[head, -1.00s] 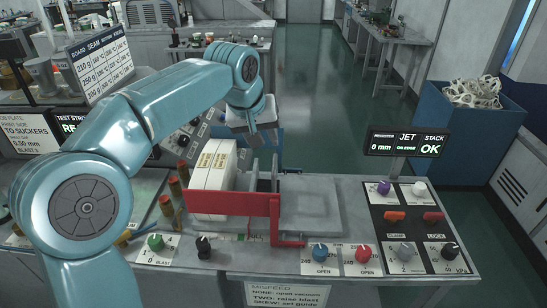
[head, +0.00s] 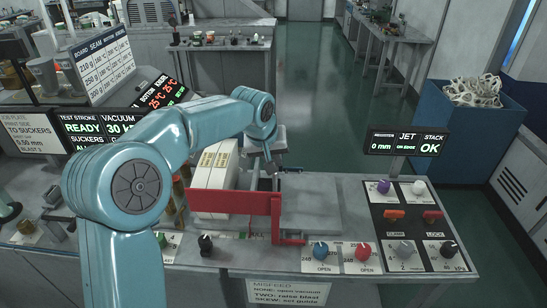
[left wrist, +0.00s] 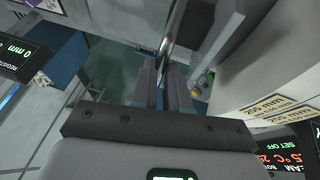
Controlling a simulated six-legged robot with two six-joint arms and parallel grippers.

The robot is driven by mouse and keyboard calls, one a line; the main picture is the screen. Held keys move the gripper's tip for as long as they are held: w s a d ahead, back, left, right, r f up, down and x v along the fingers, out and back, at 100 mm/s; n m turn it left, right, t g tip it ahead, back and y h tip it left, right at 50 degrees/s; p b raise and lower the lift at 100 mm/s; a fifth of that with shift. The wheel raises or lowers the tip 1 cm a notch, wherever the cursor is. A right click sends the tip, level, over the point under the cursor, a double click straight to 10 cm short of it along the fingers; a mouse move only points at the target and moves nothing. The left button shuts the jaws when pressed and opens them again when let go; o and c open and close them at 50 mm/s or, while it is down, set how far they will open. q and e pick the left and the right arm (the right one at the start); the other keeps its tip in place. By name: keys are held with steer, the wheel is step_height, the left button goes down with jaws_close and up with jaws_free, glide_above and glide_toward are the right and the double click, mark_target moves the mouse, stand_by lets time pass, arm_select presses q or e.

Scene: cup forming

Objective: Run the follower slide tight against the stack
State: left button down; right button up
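The stack (head: 211,168) is a thick white block of blanks with yellow-edged labels, standing left of centre behind a red guide (head: 236,203). It also shows at the right of the left wrist view (left wrist: 262,88). Thin grey upright plates stand just right of the stack; I take one of them (left wrist: 207,45) for part of the follower slide. My left gripper (head: 270,168) points down among these plates, to the right of the stack. In the left wrist view its fingers (left wrist: 160,88) show a narrow gap, with a thin metal edge near it. Contact is unclear. My right gripper is out of view.
A bare grey plate (head: 313,205) lies right of the red guide. Front knobs, blue (head: 320,250) and red (head: 363,252), line the bench. A control panel (head: 415,222) sits at right. The display (head: 407,143) reads "0 mm" and "STACK OK". A blue bin (head: 465,130) stands beyond.

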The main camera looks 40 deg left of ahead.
arm_select(q)
steer(key=s+a+b, duration=0.1)
steer(key=s+a, duration=0.2)
steer(key=a, duration=0.2)
steer(key=shift+a, duration=0.2)
steer(key=shift+s+r, duration=0.1)
steer(key=c, duration=1.1)
jaws_free()
steer(key=shift+a, duration=0.1)
steer(key=v, duration=1.6)
steer(key=shift+s+r, duration=0.1)
steer(key=shift+s, duration=0.1)
